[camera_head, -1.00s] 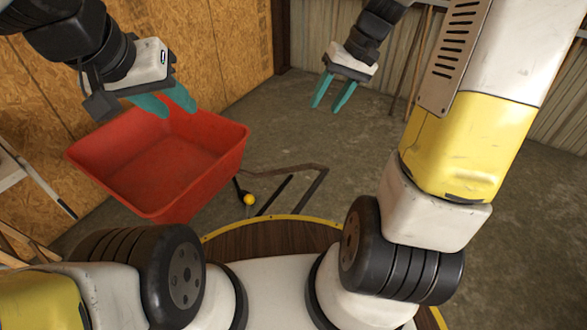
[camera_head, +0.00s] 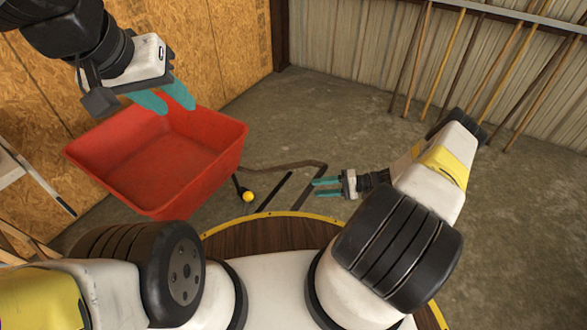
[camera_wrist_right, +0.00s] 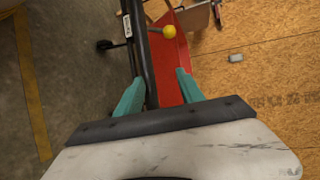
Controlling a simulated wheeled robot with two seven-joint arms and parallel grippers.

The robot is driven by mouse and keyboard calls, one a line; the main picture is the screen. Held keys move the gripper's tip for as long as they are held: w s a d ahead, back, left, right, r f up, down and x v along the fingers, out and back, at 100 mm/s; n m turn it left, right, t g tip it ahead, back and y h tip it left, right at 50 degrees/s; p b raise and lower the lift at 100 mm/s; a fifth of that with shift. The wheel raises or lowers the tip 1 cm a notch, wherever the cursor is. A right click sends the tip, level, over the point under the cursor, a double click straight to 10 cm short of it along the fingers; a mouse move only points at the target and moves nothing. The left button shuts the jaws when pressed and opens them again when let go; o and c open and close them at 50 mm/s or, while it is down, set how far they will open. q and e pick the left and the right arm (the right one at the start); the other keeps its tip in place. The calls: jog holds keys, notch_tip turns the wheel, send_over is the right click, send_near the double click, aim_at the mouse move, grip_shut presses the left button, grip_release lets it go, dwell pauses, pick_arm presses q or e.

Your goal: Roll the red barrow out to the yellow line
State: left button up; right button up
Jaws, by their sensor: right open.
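The red barrow (camera_head: 190,150) stands on the floor left of centre, its tub empty. Its dark handle frame (camera_head: 285,167) reaches right, with a yellow knob (camera_head: 248,197) near the tub. My left gripper (camera_head: 179,109) is open over the tub's far rim; I cannot tell whether it touches. My right gripper (camera_head: 316,188) is open at the right end of the handle frame, fingers pointing left. In the right wrist view a dark bar (camera_wrist_right: 141,50) runs between its open fingers (camera_wrist_right: 158,85), with the red tub (camera_wrist_right: 168,75) beyond. A yellow line (camera_wrist_right: 35,95) shows on the floor there.
A chipboard wall (camera_head: 235,50) rises close behind and left of the barrow. Several poles (camera_head: 445,65) lean on the metal wall at the back right. A white rack or ladder (camera_head: 30,178) stands at the left edge. The concrete floor (camera_head: 510,220) at right is clear.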

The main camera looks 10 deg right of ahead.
aim_at(309, 194)
jog(key=shift+s+a+f+m+t, duration=0.15)
jog(key=shift+s+a+f+t, duration=0.1)
jog(key=shift+f, duration=0.4)
jog(key=shift+s+a+f+m+t, duration=0.15)
jog(key=shift+f+t, duration=0.1)
jog(key=shift+f, duration=0.35)
jog(key=shift+a+f, duration=0.15)
jog(key=shift+f, duration=0.05)
jog(key=x, duration=0.7)
jog(key=shift+a, duration=0.25)
jog(key=shift+w+r, duration=0.1)
grip_shut()
